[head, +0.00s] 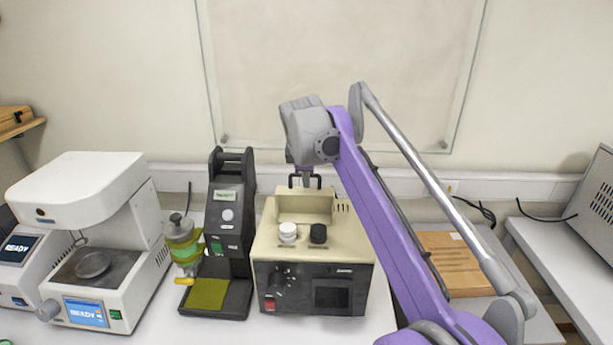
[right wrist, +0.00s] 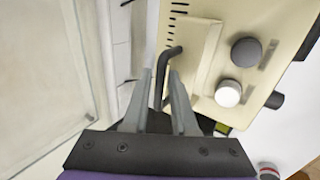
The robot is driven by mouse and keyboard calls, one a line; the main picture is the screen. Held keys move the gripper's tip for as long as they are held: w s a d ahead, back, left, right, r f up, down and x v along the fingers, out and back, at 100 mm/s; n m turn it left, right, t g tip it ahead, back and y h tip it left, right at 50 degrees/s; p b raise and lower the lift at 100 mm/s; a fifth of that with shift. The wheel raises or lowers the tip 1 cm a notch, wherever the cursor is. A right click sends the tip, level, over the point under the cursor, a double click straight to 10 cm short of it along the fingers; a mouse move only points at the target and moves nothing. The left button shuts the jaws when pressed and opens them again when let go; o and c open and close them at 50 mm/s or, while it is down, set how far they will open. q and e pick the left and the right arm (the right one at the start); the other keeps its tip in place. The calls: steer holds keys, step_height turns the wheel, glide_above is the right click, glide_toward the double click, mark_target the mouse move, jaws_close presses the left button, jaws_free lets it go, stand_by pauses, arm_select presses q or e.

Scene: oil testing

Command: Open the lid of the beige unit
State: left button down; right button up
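The beige unit (head: 265,245) stands on the bench in the middle of the head view, with a dark front panel. Its lid (head: 303,205) lies at the back of the top and looks closed; the lid (right wrist: 192,50) also shows in the right wrist view. A black bar handle (right wrist: 159,80) rises from the lid. My right gripper (right wrist: 162,75) is open, with its fingers on either side of the handle and a visible gap on one side. In the head view my right gripper (head: 303,175) is over the back of the unit. My left gripper is out of view.
A white knob (head: 288,232) and a black knob (head: 318,233) sit on the unit's top. A black stand device (head: 231,220) is close at left, with a white machine (head: 90,200) beyond. A wooden box (head: 455,262) lies right. The wall is close behind.

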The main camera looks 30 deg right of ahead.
steer(key=v, duration=1)
steer(key=shift+r, duration=0.2)
steer(key=s+a+f+m+y, duration=0.1)
steer(key=s+a+f+m, duration=0.2)
steer(key=f, duration=0.8)
steer(key=s+a+f+m+y, duration=0.1)
steer(key=s+a+f+m, duration=0.3)
steer(key=s+a+f, duration=0.3)
steer(key=s+a+f+m+t+y, duration=0.1)
steer(key=s+a+f+m, duration=0.3)
steer(key=s+f, duration=0.8)
step_height(320, 180, down, 5)
steer(key=shift+a+r+y, duration=0.15)
steer(key=shift+a+y, duration=0.15)
steer(key=shift+a, duration=0.25)
steer(key=shift+s, duration=0.1)
